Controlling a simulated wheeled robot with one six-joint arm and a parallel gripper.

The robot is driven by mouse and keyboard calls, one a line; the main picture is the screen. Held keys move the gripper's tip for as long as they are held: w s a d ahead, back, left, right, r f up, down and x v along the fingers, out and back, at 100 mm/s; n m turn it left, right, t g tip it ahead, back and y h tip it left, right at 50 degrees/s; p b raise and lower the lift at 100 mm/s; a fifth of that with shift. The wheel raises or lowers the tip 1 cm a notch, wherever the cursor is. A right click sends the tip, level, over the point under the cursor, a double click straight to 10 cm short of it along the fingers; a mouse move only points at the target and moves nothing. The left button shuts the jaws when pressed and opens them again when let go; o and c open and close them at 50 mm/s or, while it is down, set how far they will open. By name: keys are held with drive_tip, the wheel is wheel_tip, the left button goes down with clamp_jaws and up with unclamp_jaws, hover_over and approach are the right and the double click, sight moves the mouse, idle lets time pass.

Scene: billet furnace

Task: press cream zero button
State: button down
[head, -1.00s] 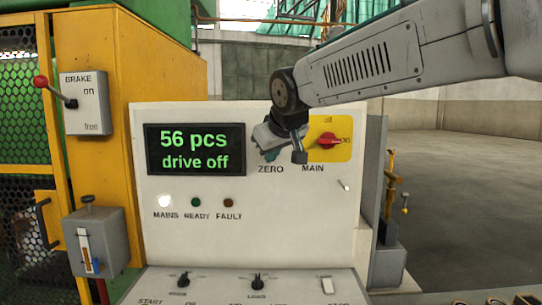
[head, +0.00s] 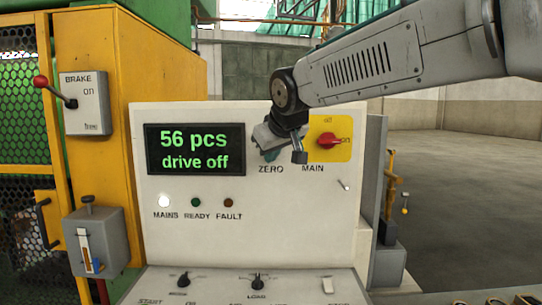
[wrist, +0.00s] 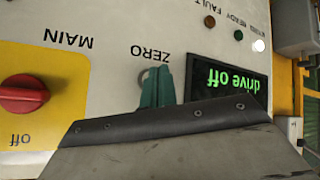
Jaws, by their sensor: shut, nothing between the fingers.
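The ZERO label is on the cream control panel (head: 290,225), below my gripper in the head view. My gripper (head: 270,154) is at the panel face just above that label, its jaws shut and empty. In the wrist view, which shows the panel upside down, the teal fingertips (wrist: 156,86) are together right beside the ZERO lettering. The cream zero button itself is hidden behind the fingers and wrist, or shows too little to make out. I cannot tell whether the fingertips touch it. The display (head: 195,149) reads "56 pcs, drive off".
The red MAIN switch (head: 328,140) on its yellow plate is just right of my gripper. MAINS glows white (head: 164,201); the READY and FAULT lamps are dark. A brake box with red-knobbed lever (head: 84,103) is at the left. Knobs line the lower desk (head: 215,283).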

drive_tip(key=shift+w, duration=0.1)
drive_tip(key=shift+w, duration=0.3)
drive_tip(key=shift+w, duration=0.4)
idle(0.8)
drive_tip(key=shift+s, duration=0.85)
drive_tip(key=s, duration=0.5)
drive_tip(key=shift+a, duration=0.1)
idle(0.7)
